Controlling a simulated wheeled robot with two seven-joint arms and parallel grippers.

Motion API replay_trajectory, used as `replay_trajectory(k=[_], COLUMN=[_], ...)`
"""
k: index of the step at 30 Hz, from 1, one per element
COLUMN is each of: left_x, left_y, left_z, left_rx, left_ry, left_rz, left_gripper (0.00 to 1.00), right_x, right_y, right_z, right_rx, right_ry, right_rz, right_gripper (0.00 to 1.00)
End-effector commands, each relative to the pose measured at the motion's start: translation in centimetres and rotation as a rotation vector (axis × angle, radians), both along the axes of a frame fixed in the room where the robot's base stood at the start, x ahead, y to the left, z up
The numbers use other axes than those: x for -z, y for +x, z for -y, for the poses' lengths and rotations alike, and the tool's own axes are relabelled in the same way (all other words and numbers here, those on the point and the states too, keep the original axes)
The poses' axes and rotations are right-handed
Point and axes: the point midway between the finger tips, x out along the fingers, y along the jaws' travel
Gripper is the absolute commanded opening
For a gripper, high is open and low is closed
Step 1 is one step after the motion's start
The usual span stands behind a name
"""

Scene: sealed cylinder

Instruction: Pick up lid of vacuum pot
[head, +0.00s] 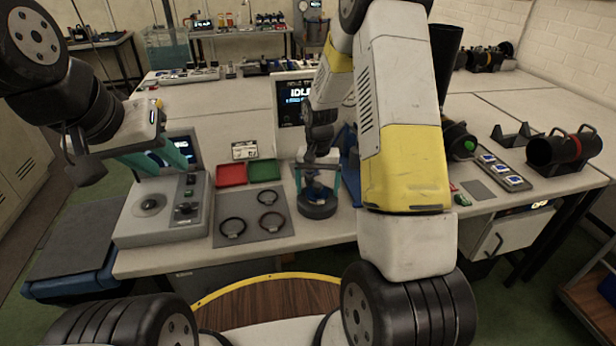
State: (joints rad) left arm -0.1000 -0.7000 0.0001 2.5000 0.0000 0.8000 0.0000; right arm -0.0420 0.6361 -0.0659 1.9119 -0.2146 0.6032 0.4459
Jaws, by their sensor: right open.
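A squat dark round vessel (317,207), which looks like the vacuum pot, stands on the bench in the middle. My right gripper (319,188) points down over it, open, with one teal finger at each side of its top. The arm and fingers partly hide the top, so I cannot tell the lid from the body or whether the fingers touch it. My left gripper (168,160) hangs over the left of the bench, above a grey control box, away from the pot. Its teal fingers show, but their gap is unclear.
The control box (165,208) with knobs stands at left. A grey mat (250,234) with several dark rings lies left of the pot, with red (231,174) and green (264,170) trays behind. A display (296,95) stands behind. A black cylinder (562,150) lies at right.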

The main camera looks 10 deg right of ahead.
Motion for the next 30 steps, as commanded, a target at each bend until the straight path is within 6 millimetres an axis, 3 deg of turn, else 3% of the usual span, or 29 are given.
replay_trajectory(k=[4, 12, 15, 23, 29, 30], left_x=[0.0, 0.0, 0.0, 0.0, 0.0, 0.0], left_y=[0.0, 0.0, 0.0, 0.0, 0.0, 0.0], left_z=[0.0, 0.0, 0.0, 0.0, 0.0, 0.0], left_rx=[0.000, 0.000, 0.000, 0.000, 0.000, 0.000], left_ry=[0.000, 0.000, 0.000, 0.000, 0.000, 0.000], left_rz=[0.000, 0.000, 0.000, 0.000, 0.000, 0.000], left_gripper=[0.35, 0.35, 0.35, 0.35, 0.35, 0.35], right_x=[0.0, 0.0, -0.1, -0.2, -1.7, -2.2], right_y=[0.0, 0.0, 0.0, 0.0, 0.1, 0.0], right_z=[0.0, 0.0, 0.0, 0.0, 0.0, 0.0], right_rx=[0.000, 0.000, 0.000, 0.000, 0.000, 0.000], right_ry=[0.000, 0.000, 0.000, 0.000, 0.000, 0.001], right_rz=[0.000, 0.000, 0.001, 0.001, 0.002, 0.001], right_gripper=[0.85, 0.32, 0.16, 0.16, 0.16, 0.09])
